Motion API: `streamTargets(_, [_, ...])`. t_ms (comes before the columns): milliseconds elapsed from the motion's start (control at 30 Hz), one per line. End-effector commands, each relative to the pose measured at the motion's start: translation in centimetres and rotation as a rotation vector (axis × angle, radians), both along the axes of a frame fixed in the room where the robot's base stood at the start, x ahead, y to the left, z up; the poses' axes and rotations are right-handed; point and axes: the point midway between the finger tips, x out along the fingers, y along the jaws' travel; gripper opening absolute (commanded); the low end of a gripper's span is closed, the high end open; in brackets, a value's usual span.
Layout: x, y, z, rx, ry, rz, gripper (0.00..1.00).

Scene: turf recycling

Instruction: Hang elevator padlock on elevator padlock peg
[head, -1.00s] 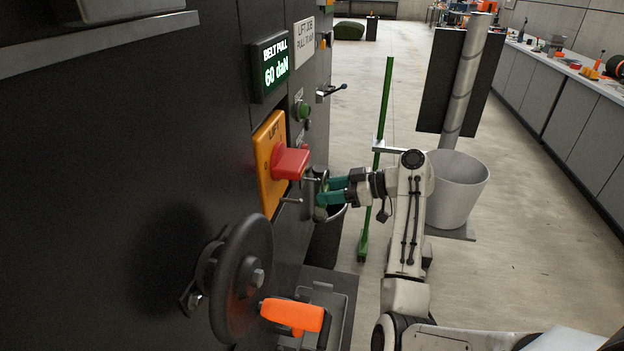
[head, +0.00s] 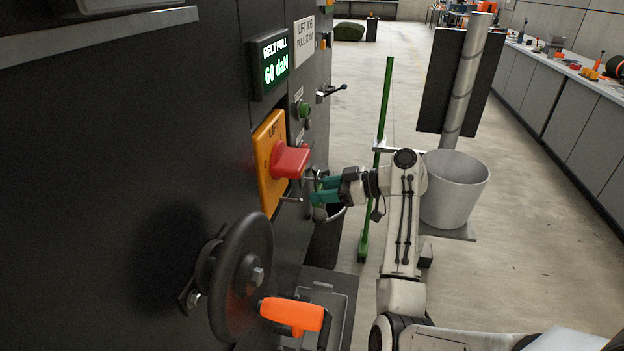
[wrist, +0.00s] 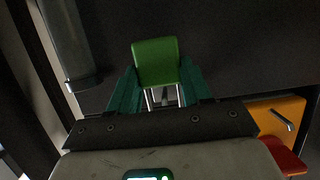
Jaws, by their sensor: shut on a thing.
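The padlock has a green body (wrist: 156,62) and thin metal shackle legs, seen in the wrist view. My gripper (wrist: 154,90) is shut on it, with a teal finger on each side. In the head view my gripper (head: 318,190) is beside the wall panel, to the right of the red lift handle (head: 291,161); the fingers largely hide the padlock there. The metal peg (head: 291,199) sticks out of the orange plate (head: 267,180) below the handle, left of my gripper. A peg (wrist: 283,120) on the orange plate also shows in the wrist view. The padlock appears apart from it.
A green post (head: 384,110) stands behind my gripper. A light bucket-like container (head: 455,190) is to the right of my arm. Open floor lies beyond.

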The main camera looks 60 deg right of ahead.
Motion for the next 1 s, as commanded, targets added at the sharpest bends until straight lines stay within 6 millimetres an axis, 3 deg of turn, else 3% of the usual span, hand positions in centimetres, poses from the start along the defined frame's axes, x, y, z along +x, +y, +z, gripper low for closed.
streamTargets(1000, [0.92, 0.29, -0.59, 0.0, -0.001, -0.001, 0.15])
